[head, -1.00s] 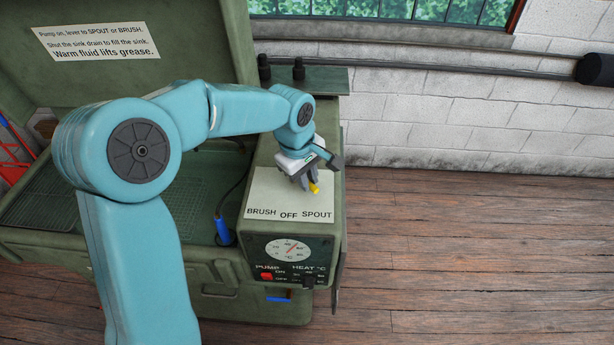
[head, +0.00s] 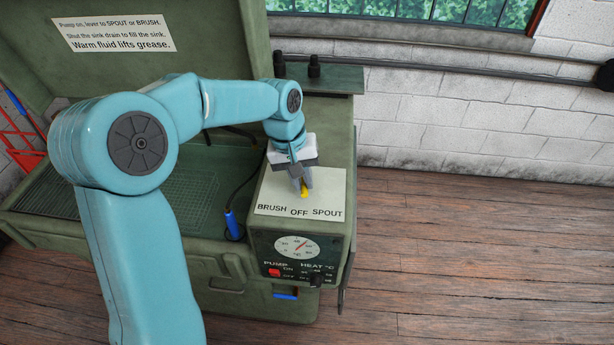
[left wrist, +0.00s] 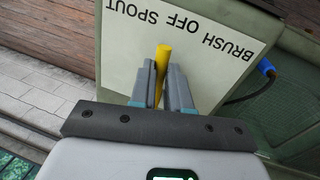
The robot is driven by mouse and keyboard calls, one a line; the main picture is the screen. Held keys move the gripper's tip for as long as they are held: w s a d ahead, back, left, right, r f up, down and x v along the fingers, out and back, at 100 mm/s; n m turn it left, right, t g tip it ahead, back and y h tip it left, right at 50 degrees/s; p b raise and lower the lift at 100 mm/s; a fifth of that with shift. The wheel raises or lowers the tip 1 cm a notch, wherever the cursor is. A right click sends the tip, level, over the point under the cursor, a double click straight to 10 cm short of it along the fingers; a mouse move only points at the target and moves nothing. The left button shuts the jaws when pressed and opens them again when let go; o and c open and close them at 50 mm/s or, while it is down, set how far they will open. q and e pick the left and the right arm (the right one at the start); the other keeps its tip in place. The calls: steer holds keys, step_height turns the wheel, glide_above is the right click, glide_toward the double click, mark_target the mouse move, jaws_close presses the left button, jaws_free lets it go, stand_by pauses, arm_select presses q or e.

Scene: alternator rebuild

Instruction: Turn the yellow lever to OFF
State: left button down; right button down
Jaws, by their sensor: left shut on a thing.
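The yellow lever (head: 304,192) stands on the white label plate (head: 335,190) on top of the green control box. My left gripper (head: 302,184) is shut on the lever, with its fingers on both sides of it. The lever's yellow end sticks out toward the word OFF, between BRUSH and SPOUT. In the left wrist view the lever (left wrist: 163,55) shows between the two grey fingers (left wrist: 163,88), its end pointing near OFF and slightly to the SPOUT side. The lever's base is hidden by the fingers. My right gripper is not in view.
The box front carries a round gauge (head: 297,247), a red pump switch (head: 274,272) and a dark heat knob (head: 316,280). A blue-handled brush (head: 232,224) on a cable stands left of the box. The sink (head: 110,205) lies further left. Floor at the right is clear.

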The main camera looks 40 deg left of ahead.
arm_select(q)
steer(key=shift+s+a+f+m, duration=0.15)
steer(key=shift+s+f+m, duration=0.1)
steer(key=shift+m, duration=0.35)
steer(key=c, duration=1.1)
jaws_free()
steer(key=shift+a+r, duration=0.1)
steer(key=shift+r, duration=0.1)
steer(key=shift+a+r, duration=0.1)
steer(key=shift+r, duration=0.3)
step_height(320, 180, up, 15)
steer(key=s+a, duration=0.1)
steer(key=a, duration=0.1)
steer(key=shift+s+a, duration=0.25)
